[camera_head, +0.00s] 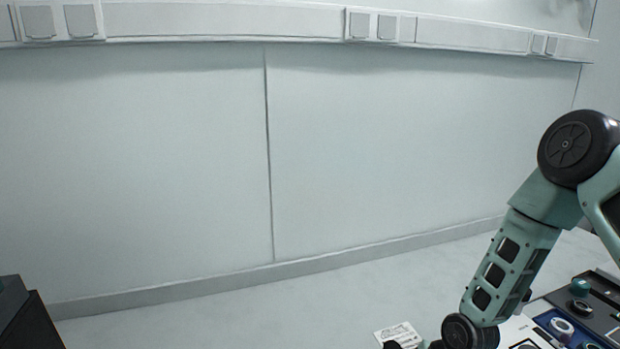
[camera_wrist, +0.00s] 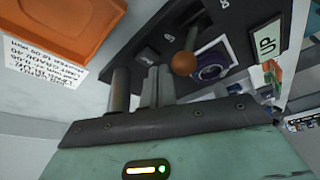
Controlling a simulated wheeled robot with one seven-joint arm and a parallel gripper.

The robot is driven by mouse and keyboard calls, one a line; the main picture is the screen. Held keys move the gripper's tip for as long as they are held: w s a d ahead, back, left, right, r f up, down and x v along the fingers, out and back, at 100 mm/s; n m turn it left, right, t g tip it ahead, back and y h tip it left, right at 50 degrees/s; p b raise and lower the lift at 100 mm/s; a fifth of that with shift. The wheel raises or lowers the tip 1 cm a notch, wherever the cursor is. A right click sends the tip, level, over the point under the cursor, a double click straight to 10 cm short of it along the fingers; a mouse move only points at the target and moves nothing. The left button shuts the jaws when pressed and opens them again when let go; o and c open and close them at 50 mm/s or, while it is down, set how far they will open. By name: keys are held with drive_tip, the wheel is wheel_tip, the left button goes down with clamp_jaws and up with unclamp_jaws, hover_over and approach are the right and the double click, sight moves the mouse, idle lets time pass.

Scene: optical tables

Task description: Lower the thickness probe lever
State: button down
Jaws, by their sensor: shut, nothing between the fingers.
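The probe lever shows in the wrist view as a thin rod (camera_wrist: 192,38) with an orange-brown ball (camera_wrist: 183,63) on its end. A green-white plate marked "UP" (camera_wrist: 267,45) is to its right. My gripper (camera_wrist: 158,72) is shut and empty, its fingers pointing toward the panel, just left of and below the ball in the picture. I cannot tell whether the fingers touch the ball. In the head view the lever cannot be made out, and my gripper is mostly cut off by the bottom edge.
A round dial with a blue rim (camera_wrist: 211,70) sits beside the ball. An orange tray (camera_wrist: 62,28) and a printed white card (camera_wrist: 45,60) are at upper left in the wrist view. A panel with several knobs (camera_head: 580,306) is at lower right in the head view, before a pale wall (camera_head: 150,160).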

drive_tip(key=shift+s+d, duration=0.1)
drive_tip(key=shift+s, duration=0.15)
drive_tip(key=shift+s+d, duration=0.25)
drive_tip(key=shift+s, duration=0.85)
drive_tip(key=shift+s+d, duration=0.1)
drive_tip(key=shift+s, duration=0.05)
wheel_tip(320, 180, up, 7)
drive_tip(key=w+p, duration=0.1)
drive_tip(key=p, duration=0.4)
drive_tip(key=shift+w, duration=0.15)
idle(0.4)
